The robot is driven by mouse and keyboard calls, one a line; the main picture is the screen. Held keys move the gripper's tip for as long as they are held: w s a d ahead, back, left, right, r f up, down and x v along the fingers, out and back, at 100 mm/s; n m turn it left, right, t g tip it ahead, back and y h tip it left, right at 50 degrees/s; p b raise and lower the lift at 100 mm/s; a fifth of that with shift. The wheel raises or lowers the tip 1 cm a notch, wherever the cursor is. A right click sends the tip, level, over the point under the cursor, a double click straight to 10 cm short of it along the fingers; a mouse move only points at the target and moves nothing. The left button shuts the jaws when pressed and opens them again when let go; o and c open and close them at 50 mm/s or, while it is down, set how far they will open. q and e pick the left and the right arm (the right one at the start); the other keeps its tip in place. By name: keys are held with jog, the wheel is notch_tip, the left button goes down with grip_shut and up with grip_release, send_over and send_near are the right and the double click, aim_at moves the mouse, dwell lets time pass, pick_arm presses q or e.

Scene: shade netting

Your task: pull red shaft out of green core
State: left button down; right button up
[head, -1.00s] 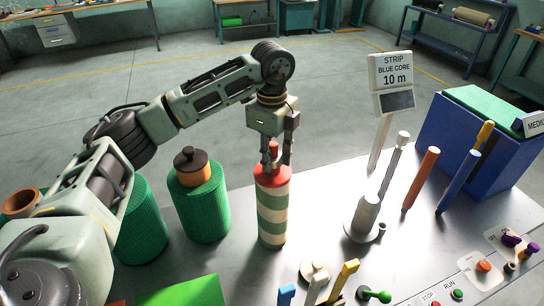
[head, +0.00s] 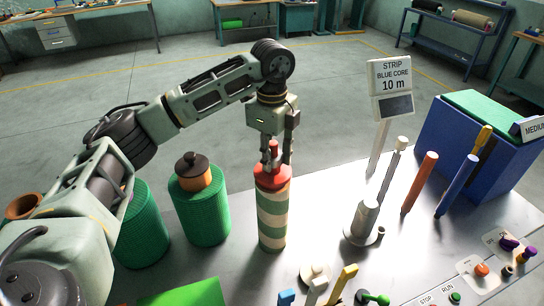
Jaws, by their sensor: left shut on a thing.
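The green-and-cream striped core (head: 272,222) stands upright on the metal bench. A red piece (head: 271,177) sits at its top, with a narrow red shaft end (head: 274,150) rising from it between my fingers. My left gripper (head: 275,163) points straight down over the core and is shut on the red shaft. How far the shaft reaches inside the core is hidden. My right gripper is not in view.
Two green mesh rolls (head: 205,212) stand left of the core. A metal post on a base (head: 363,220), orange and blue rods (head: 419,182), a sign (head: 390,88) and a blue bin (head: 470,150) are to the right. Coloured handles and control buttons line the front.

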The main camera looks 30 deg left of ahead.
pick_arm(q)
jog(key=shift+r+p, duration=3.15)
jog(key=shift+r, duration=1.65)
jog(key=shift+r+p, duration=1.4)
jog(key=shift+r, duration=0.65)
jog(key=shift+f, duration=0.1)
